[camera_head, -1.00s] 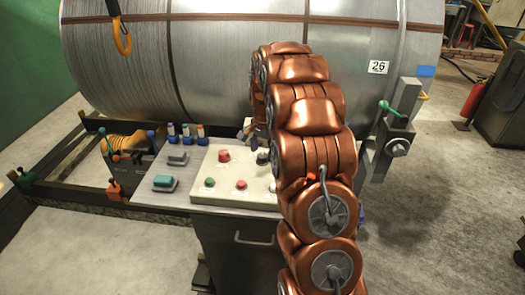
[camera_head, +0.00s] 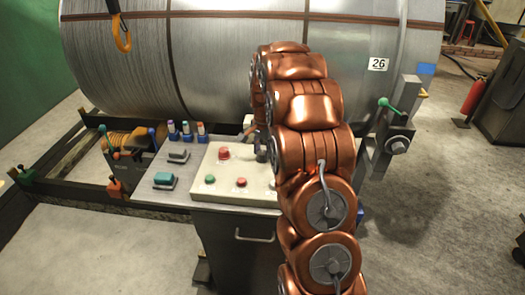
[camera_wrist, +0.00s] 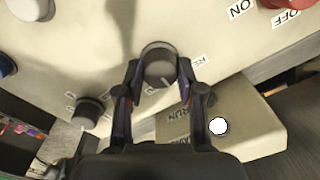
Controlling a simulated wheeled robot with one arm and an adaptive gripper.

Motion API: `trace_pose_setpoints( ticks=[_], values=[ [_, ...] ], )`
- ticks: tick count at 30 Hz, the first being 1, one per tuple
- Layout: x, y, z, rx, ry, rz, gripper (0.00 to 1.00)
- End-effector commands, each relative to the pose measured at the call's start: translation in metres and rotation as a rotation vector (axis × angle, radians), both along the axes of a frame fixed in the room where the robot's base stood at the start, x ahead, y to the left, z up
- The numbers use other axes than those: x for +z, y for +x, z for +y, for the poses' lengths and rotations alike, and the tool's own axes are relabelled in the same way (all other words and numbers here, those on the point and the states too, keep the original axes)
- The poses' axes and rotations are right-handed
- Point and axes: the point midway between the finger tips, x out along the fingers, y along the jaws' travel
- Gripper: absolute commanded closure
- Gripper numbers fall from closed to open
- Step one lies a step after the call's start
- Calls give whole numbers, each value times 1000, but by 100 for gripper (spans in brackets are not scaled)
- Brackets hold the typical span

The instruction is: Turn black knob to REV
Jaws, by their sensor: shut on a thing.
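In the wrist view, my gripper (camera_wrist: 160,78) has its two fingers on either side of a round dark knob (camera_wrist: 158,62) with a grey top, and is shut on it. A short white mark on the knob's top points toward the lower right of the picture. A label beginning "RE" (camera_wrist: 198,61) shows just right of the knob, partly hidden by the finger. In the head view my gripper (camera_head: 261,152) is down at the panel's right part, and my arm hides much of it and the knob.
The pale control panel (camera_head: 209,192) carries red buttons (camera_head: 224,153) and a green button (camera_head: 210,180). In the wrist view, another black knob (camera_wrist: 90,111) sits lower left, a white round button (camera_wrist: 218,126) lower right, and a red button (camera_wrist: 287,3) at top right.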

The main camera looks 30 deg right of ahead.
Motion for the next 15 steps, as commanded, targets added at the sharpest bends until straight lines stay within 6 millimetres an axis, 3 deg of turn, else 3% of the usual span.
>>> trace_pose_setpoints(
  ticks=[15],
  values=[
    [-3,1,0,124,1,-2,97]
  ],
)
